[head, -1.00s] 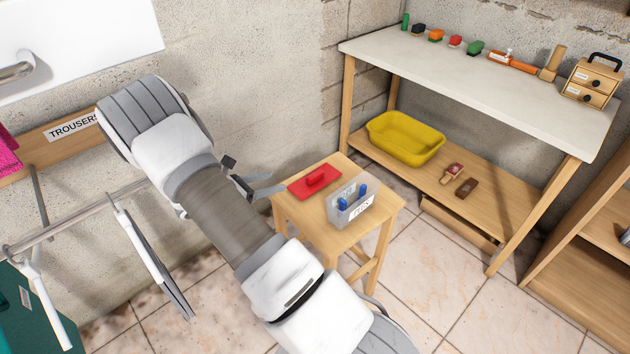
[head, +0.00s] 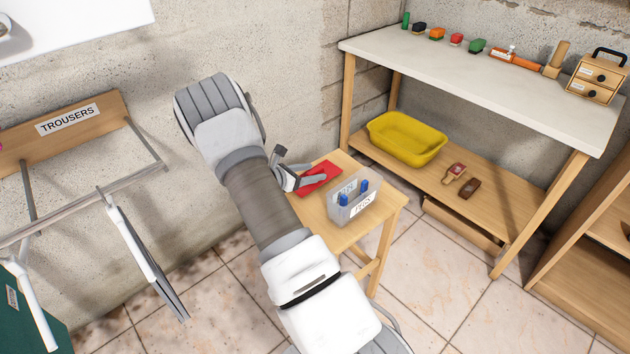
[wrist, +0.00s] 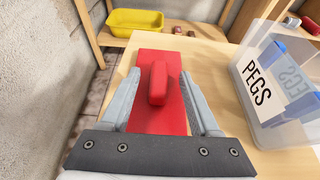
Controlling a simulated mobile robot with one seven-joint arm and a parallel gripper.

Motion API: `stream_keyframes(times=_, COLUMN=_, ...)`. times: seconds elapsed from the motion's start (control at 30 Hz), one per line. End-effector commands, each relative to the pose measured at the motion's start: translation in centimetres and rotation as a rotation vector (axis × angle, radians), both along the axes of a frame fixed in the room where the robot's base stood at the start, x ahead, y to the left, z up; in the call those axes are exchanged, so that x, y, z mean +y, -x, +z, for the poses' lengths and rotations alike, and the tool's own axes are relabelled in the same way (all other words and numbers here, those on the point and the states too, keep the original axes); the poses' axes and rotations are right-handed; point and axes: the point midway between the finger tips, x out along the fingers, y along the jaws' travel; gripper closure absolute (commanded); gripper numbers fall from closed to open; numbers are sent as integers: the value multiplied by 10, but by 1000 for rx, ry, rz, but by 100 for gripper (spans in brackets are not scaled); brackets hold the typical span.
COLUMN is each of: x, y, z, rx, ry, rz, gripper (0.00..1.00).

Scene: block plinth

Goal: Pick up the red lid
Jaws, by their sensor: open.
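The red lid (head: 322,174) lies flat on a small wooden stool (head: 378,202), partly hidden by my gripper in the head view. In the wrist view the red lid (wrist: 148,58) shows as a flat red plate with a raised red handle (wrist: 158,84) on top. My gripper (wrist: 158,78) is open, with one finger on each side of the handle in the picture. My gripper (head: 318,178) reaches over the lid's left part in the head view. I cannot tell whether the fingers touch the lid.
A clear box labelled PEGS (head: 354,200), with blue pegs inside, stands on the stool right of the lid; it is close in the wrist view (wrist: 282,80). A wall is to the left. A workbench (head: 470,75) and a yellow tub (head: 408,142) are behind.

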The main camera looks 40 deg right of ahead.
Motion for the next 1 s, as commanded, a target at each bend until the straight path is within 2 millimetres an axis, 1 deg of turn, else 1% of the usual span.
stream_keyframes(times=0.03, x=-7, y=-1, z=-5, rx=-1, ry=0, rz=0, gripper=38)
stream_keyframes(times=0.13, x=-15, y=-2, z=-7, rx=-2, ry=-1, rz=0, gripper=38)
stream_keyframes(times=0.4, x=-17, y=-2, z=-7, rx=-1, ry=-1, rz=2, gripper=38)
stream_keyframes(times=0.47, x=-17, y=-2, z=-7, rx=-1, ry=-1, rz=2, gripper=48)
stream_keyframes(times=0.5, x=-17, y=-2, z=-7, rx=-1, ry=-1, rz=2, gripper=55)
stream_keyframes(times=0.57, x=-17, y=-2, z=-7, rx=-1, ry=-1, rz=2, gripper=66)
stream_keyframes(times=0.6, x=-17, y=-2, z=-7, rx=-1, ry=-1, rz=2, gripper=74)
stream_keyframes(times=0.73, x=-17, y=-2, z=-7, rx=-1, ry=-1, rz=2, gripper=97)
stream_keyframes(times=0.77, x=-17, y=-2, z=-7, rx=-1, ry=0, rz=2, gripper=100)
stream_keyframes(times=1.0, x=-17, y=-2, z=-7, rx=-2, ry=0, rz=1, gripper=100)
